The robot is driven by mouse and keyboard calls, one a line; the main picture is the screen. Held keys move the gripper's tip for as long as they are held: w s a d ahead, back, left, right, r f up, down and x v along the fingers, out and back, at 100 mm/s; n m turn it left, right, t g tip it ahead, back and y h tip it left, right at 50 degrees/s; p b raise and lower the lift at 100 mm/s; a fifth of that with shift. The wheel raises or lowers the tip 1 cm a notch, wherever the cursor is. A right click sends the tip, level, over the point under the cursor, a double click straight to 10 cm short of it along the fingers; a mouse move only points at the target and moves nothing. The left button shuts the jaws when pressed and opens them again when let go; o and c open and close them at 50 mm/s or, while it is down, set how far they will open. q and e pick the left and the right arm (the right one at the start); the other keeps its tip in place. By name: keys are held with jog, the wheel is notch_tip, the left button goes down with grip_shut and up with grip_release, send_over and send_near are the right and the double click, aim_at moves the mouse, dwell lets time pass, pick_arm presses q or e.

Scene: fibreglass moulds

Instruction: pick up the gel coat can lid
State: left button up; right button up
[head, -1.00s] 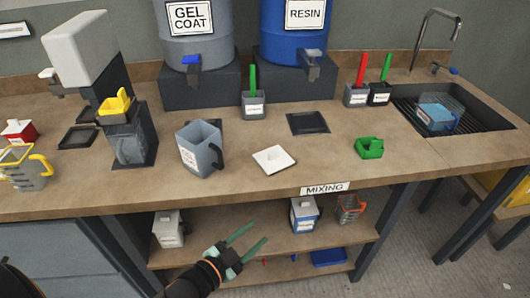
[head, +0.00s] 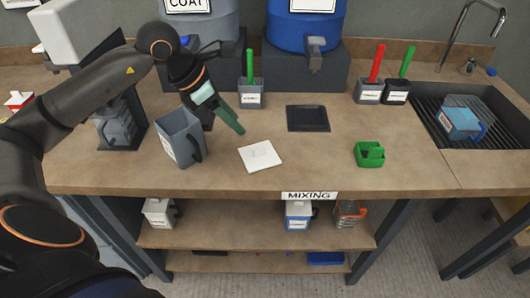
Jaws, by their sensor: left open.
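The white square lid (head: 260,156) with a small raised grip lies flat on the worktop, in the middle of the head view. My left gripper (head: 231,122) is above the worktop, just up and left of the lid and apart from it. Its green fingers point down to the right, and it is open and empty. A grey open-topped can with a dark handle (head: 178,140) stands left of the lid; its front label is too small to read. My right gripper does not show.
A black square tray (head: 307,118) lies behind the lid, and a green holder (head: 369,154) lies to the right. A grey pot with a green-handled tool (head: 251,98) stands behind my gripper. The sink (head: 480,100) is at the far right.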

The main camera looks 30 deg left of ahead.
pick_arm(q)
send_over(258, 148)
jog(key=s+a, duration=0.2)
jog(key=s, duration=0.1)
jog(key=f, duration=0.5)
jog(key=shift+w+d, duration=0.2)
jog(key=shift+w, duration=0.05)
jog(key=p+x, duration=0.1)
jog(key=x, duration=0.4)
jog(key=shift+f, duration=0.45)
grip_shut()
